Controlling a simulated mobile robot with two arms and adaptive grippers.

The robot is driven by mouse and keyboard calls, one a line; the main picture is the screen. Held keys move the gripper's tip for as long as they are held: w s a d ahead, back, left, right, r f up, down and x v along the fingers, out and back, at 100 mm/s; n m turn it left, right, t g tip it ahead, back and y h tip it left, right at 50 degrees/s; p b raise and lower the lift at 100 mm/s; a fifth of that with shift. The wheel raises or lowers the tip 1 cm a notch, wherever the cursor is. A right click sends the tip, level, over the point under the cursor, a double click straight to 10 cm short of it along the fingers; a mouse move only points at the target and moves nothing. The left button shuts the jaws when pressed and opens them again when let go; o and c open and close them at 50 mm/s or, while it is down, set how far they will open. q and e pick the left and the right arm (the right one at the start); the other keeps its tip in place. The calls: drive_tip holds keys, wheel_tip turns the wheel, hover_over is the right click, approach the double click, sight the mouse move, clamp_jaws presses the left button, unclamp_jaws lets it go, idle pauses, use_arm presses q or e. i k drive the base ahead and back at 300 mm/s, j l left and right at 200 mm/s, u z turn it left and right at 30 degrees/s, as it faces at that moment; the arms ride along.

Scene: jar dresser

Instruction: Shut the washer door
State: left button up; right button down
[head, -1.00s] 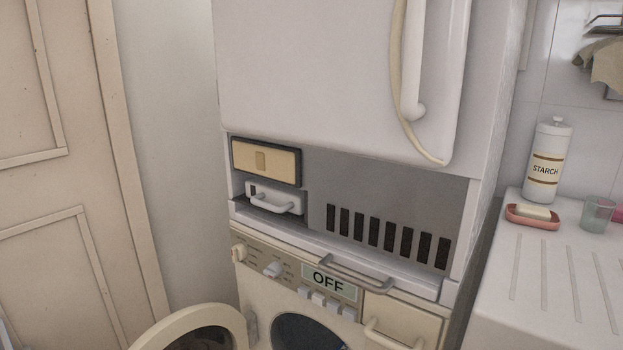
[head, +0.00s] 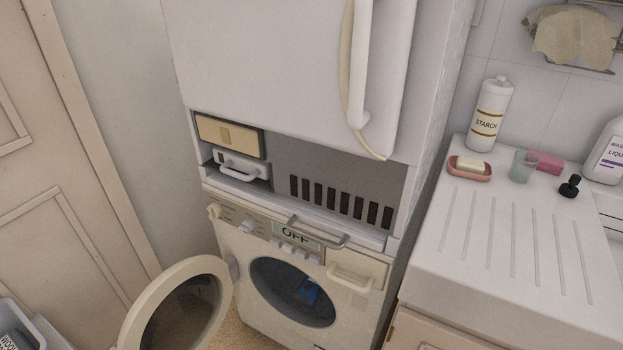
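The washer (head: 345,308) stands under a tall white unit, and its display reads OFF. Its round door (head: 153,297), a cream ring with dark glass, hangs wide open to the left on a hinge at the left of the opening. The drum opening (head: 278,290) is uncovered, and something blue (head: 309,291) lies inside. The lower edge of the door is close to the bottom of the picture. Neither of my grippers shows in the head view.
A white counter (head: 450,260) at right holds a starch bottle (head: 489,115), a soap dish (head: 469,172), a glass (head: 523,167) and other items. A basket (head: 15,330) is at bottom left, left of the washer door. A panelled door (head: 55,200) stands at left.

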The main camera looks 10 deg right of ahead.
sight(177, 315)
drive_tip(key=j+z, duration=0.7)
drive_tip(key=j, duration=0.25)
